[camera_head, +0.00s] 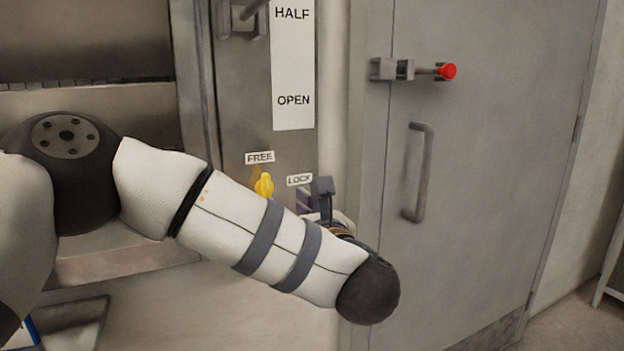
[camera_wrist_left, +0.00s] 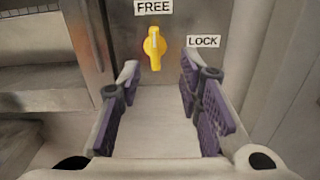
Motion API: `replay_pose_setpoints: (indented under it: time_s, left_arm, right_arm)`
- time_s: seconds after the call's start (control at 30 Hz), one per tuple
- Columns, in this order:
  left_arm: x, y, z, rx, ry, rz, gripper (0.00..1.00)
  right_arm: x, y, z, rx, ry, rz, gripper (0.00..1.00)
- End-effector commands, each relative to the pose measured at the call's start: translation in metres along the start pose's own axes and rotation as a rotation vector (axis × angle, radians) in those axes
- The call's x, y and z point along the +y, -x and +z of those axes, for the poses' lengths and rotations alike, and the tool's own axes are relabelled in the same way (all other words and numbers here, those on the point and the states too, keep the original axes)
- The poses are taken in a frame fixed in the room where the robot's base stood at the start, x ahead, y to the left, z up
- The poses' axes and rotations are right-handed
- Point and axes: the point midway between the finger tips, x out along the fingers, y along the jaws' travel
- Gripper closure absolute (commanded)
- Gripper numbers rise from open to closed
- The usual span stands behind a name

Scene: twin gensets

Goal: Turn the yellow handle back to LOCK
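The yellow handle (camera_head: 264,185) sits on the grey panel, partly hidden behind my left arm in the head view. In the left wrist view the yellow handle (camera_wrist_left: 155,47) stands nearly upright, with its white mark toward the FREE label (camera_wrist_left: 153,7). The LOCK label (camera_wrist_left: 203,41) is to its right and lower than FREE. My left gripper (camera_wrist_left: 158,75) is open and empty, its two fingers pointing at the panel just below the handle, one to each side. It does not appear to touch the handle. My right gripper is not in view.
A white strip reading HALF and OPEN (camera_head: 293,65) is above the handle. To the right is a grey door with a bar handle (camera_head: 418,172) and a red-knobbed latch (camera_head: 447,71). A ledge (camera_head: 130,262) juts out at lower left.

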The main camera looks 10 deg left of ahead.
Motion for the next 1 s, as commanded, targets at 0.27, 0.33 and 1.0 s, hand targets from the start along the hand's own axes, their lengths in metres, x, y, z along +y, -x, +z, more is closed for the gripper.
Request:
replay_pose_setpoints:
  time_s: [0.27, 0.33, 1.0]
  left_arm:
    - [0.004, -0.048, 0.006, -0.006, 0.036, 0.019, 0.68]
    - [0.004, -0.066, 0.005, -0.005, 0.036, 0.019, 0.68]
    - [0.003, -0.121, 0.005, -0.004, 0.03, 0.011, 0.83]
  right_arm:
    - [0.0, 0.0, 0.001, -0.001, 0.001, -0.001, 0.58]
    - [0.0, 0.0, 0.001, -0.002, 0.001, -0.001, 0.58]
    - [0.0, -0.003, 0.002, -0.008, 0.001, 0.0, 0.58]
